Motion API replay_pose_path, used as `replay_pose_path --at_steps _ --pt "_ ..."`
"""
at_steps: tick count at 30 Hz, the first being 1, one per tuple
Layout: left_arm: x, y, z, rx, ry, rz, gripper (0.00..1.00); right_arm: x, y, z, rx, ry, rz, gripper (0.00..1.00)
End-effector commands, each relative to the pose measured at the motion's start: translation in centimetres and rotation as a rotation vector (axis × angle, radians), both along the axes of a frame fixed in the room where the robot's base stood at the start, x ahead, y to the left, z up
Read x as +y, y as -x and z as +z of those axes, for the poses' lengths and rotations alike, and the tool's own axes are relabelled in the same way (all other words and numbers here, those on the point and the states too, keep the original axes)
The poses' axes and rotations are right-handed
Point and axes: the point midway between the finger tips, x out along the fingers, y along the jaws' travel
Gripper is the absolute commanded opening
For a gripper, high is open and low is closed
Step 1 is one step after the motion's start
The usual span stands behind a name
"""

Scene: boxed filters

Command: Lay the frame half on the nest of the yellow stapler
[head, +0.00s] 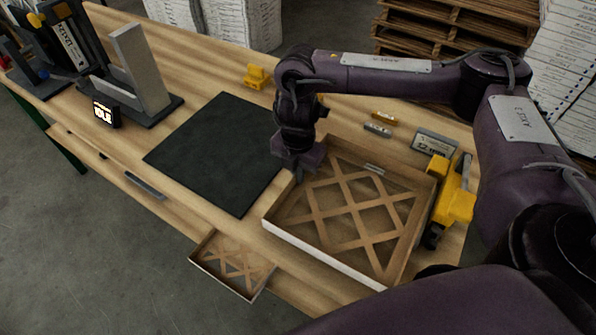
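A brown lattice frame half (352,212) lies in a large shallow tray (315,256) at the right of the bench. A smaller lattice piece (236,262) lies in a small tray (213,274) at the front edge. My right gripper (298,176) points down at the large tray's back left corner; its fingers are too small and dark to tell whether they are open, or whether they touch anything. My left gripper is out of view. Dark machines (68,45) with small orange-yellow parts stand at the far left; I cannot tell which thing is the yellow stapler or its nest.
A dark mat (218,152) lies bare mid-bench. A grey upright (138,70) on a dark base stands left, beside a small lit display (106,113). A yellow tool (452,196) stands right of the large tray, and a small yellow object (256,76) at the back edge.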

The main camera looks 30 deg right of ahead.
Motion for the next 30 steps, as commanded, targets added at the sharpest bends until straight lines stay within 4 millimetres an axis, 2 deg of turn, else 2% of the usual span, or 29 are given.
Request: replay_pose_path --at_steps 1,5,30 --pt "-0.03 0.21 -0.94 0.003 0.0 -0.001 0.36 0.0 -0.01 -0.84 -0.001 -0.001 0.0 0.0" --pt "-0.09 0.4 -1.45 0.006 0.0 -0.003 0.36 0.0 -0.02 -1.24 -0.001 -0.001 0.0 0.0" --pt "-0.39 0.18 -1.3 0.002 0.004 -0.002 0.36 -0.01 -0.02 -1.67 0.0 0.0 -0.001 0.0"
